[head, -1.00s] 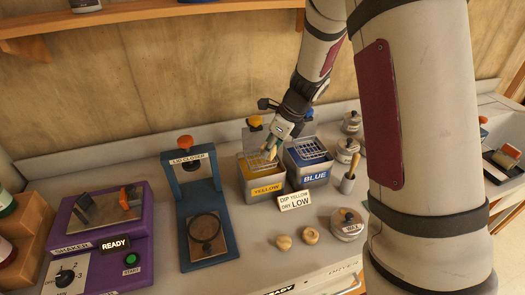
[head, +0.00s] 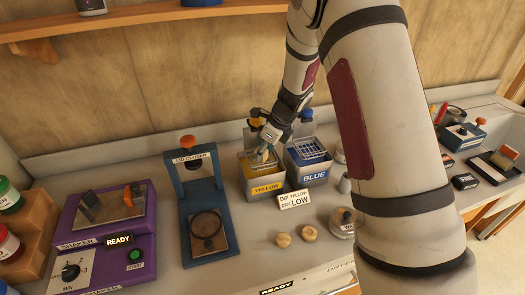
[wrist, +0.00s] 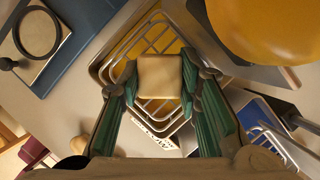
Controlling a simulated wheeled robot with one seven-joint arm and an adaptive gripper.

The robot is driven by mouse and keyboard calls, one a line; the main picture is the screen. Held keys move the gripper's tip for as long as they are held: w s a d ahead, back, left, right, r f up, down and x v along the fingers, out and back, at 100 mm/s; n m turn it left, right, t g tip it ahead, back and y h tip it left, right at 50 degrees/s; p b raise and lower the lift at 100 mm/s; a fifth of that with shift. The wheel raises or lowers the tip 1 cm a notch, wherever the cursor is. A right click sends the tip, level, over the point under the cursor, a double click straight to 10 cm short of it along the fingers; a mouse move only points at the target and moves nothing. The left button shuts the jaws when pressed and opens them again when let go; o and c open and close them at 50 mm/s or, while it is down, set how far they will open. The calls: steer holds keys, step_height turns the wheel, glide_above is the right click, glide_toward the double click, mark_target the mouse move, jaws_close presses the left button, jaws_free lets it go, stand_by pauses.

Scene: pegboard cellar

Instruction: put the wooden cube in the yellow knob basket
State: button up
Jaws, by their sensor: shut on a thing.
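The wooden cube (wrist: 160,77) is pale and sits between the green-padded fingers of my gripper (wrist: 163,90), which is shut on it. In the wrist view the cube appears over the wire basket (wrist: 119,62) with the yellow knob (wrist: 262,25). In the head view my gripper (head: 265,152) points down at the yellow tank (head: 266,187), with the yellow knob (head: 254,123) behind it. The gripper and arm hide part of the basket there. I cannot tell how far the cube is above the basket floor.
The blue tank (head: 315,177) with its own wire basket stands close on the right. A blue stand (head: 207,215) is on the left, and a purple shaker (head: 105,225) beyond it. Two wooden pieces (head: 296,236) lie in front, near a dip sign (head: 295,200).

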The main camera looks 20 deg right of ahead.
steer(key=o, duration=0.7)
steer(key=shift+f, duration=0.1)
steer(key=shift+o, duration=0.2)
steer(key=shift+r, duration=0.45)
steer(key=v, duration=1.2)
steer(key=s+a+r+n, duration=0.4)
steer(key=s+r+n, duration=0.7)
steer(key=s+n, duration=0.15)
steer(key=s+r+n+t+h, duration=0.2)
steer(key=s+r+n+h, duration=0.1)
steer(key=s+n, duration=1.1)
steer(key=s, duration=0.2)
steer(key=shift+s+r+b, duration=0.25)
steer(key=shift+b, duration=0.1)
